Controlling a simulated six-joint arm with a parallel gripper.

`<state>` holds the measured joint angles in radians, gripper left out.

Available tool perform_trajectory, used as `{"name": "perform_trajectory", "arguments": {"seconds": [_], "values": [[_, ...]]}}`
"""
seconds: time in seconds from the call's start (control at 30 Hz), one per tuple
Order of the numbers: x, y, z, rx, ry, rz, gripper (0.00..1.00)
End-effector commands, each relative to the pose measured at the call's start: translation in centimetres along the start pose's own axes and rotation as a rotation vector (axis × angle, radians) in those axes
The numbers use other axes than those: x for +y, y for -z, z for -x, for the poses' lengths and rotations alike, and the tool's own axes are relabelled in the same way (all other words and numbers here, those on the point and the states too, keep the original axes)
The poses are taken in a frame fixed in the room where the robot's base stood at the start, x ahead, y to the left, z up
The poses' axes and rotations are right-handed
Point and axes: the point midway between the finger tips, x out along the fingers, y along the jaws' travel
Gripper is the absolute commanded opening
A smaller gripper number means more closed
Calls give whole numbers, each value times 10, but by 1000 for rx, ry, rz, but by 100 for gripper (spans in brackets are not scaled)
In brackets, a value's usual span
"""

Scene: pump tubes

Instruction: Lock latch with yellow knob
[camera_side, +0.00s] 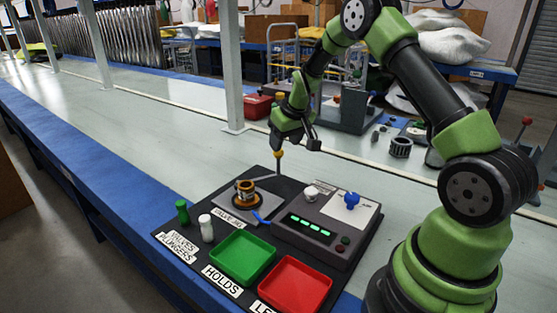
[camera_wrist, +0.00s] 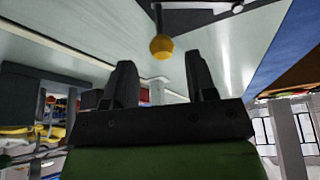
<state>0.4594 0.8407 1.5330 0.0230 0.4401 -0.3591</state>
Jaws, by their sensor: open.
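The yellow knob (camera_side: 278,154) tops a thin upright stem at the back edge of the black board, beside the valve jig plate (camera_side: 226,207). A thin metal latch arm (camera_side: 264,178) runs from the stem's foot toward the jig. A brass-coloured valve part (camera_side: 245,190) stands on the jig's dark round base. My gripper (camera_side: 297,147) is close to the knob and holds nothing. In the wrist view my gripper (camera_wrist: 160,63) has its fingers spread, and the yellow knob (camera_wrist: 161,46) shows between and just beyond the fingertips. I cannot tell whether a finger touches it.
A grey box (camera_side: 318,229) with green lights and a blue knob (camera_side: 351,200) stands right of the jig. Green (camera_side: 243,258) and red (camera_side: 295,284) trays lie in front. Green (camera_side: 182,212) and white (camera_side: 206,228) plungers stand left.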

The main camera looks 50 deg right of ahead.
Motion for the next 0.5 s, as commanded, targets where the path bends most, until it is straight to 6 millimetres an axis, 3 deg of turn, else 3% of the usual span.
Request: {"name": "perform_trajectory", "arguments": {"seconds": [0.3,0.5], "values": [[-1,-1,-58,-3,1,-1,51],[-1,-1,-75,-2,0,-1,51]]}}
